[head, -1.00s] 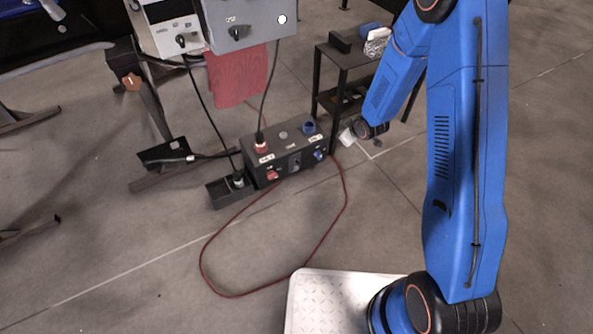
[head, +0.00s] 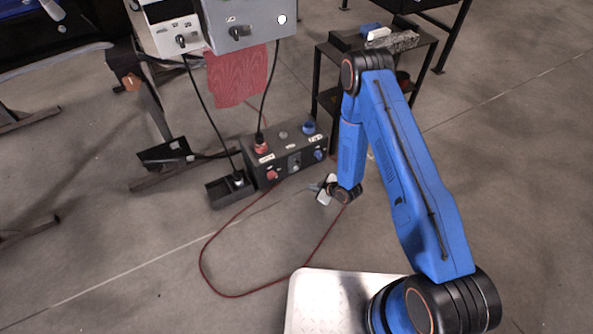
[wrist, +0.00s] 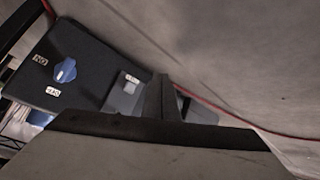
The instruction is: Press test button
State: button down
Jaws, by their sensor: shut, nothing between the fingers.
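A dark control box (head: 262,178) stands on the floor with red, blue and grey fittings on its top and front. A small grey fitting (head: 294,161) sits on its front between a red and a blue one. I cannot read which fitting is the test button. My gripper (head: 324,187) is low, just right of and in front of the box, apparently apart from it. In the wrist view the box (wrist: 85,58) shows a blue knob-like fitting (wrist: 65,71) and a labelled grey plate (wrist: 124,93). My gripper's dark finger (wrist: 162,98) overlaps the view beside that plate; it is shut and empty.
A red cable (head: 212,240) loops over the floor in front of the box. A black shelf (head: 325,70) stands behind my arm. Open floor (head: 120,270) lies front left.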

jog(key=shift+a+f, duration=0.1)
jog(key=shift+f, duration=0.05)
jog(key=shift+w+a, duration=0.8)
jog(key=shift+w, duration=0.4)
jog(key=shift+w+a, duration=0.85)
jog(key=shift+w, duration=0.35)
jog(key=shift+w+a, duration=0.8)
jog(key=shift+w, duration=0.4)
jog(key=shift+w, duration=0.1)
jog(key=shift+w+a, duration=0.2)
jog(key=shift+w, duration=0.05)
jog(key=shift+w+a, duration=0.3)
jog(key=shift+w, duration=0.1)
dwell(0.8)
jog(key=shift+s, duration=0.1)
jog(key=shift+s+d, duration=0.5)
jog(key=shift+s, duration=0.15)
jog(key=shift+s+d, duration=0.75)
jog(key=shift+s, duration=0.3)
jog(key=shift+s+d, duration=0.7)
jog(key=shift+s, duration=0.35)
